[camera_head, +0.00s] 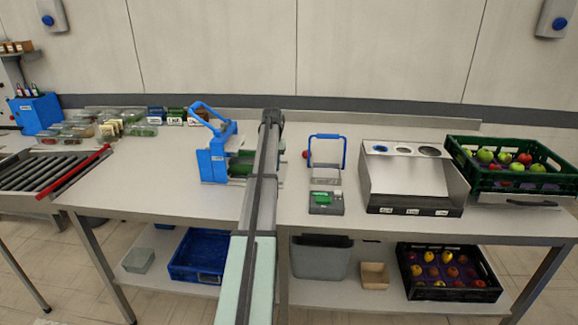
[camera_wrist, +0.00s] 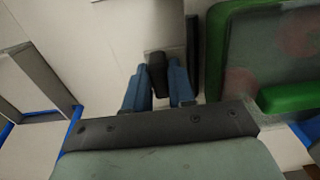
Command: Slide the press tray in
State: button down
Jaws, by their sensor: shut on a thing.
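The blue press (camera_head: 214,160) stands on the table left of my arm, with its lever handle raised. A green container (camera_head: 240,166) shows at its right side, partly behind my arm. In the wrist view a green-rimmed container (camera_wrist: 213,75) with a clear top and blurred red contents lies to the right of the fingers. A dark bar, seemingly the press tray's edge (camera_wrist: 192,52), runs beside it. My gripper (camera_wrist: 159,82) is shut on a small black piece, apparently the tray's handle (camera_wrist: 157,60). In the head view my arm hides the fingers and most of the tray.
A blue-handled frame (camera_head: 328,152) and a small grey-green device (camera_head: 326,203) stand right of my arm. Farther right are a metal station (camera_head: 412,178) and a green crate (camera_head: 520,180) of produce. Several clear packs sit at the back left; the table's left front is clear.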

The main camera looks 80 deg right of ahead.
jog(key=w, duration=0.4)
jog(key=shift+w, duration=0.2)
jog(key=c, duration=1)
grip_release()
jog(key=shift+c, duration=0.2)
notch_tip(320, 180, up, 14)
jog(key=shift+f, duration=0.1)
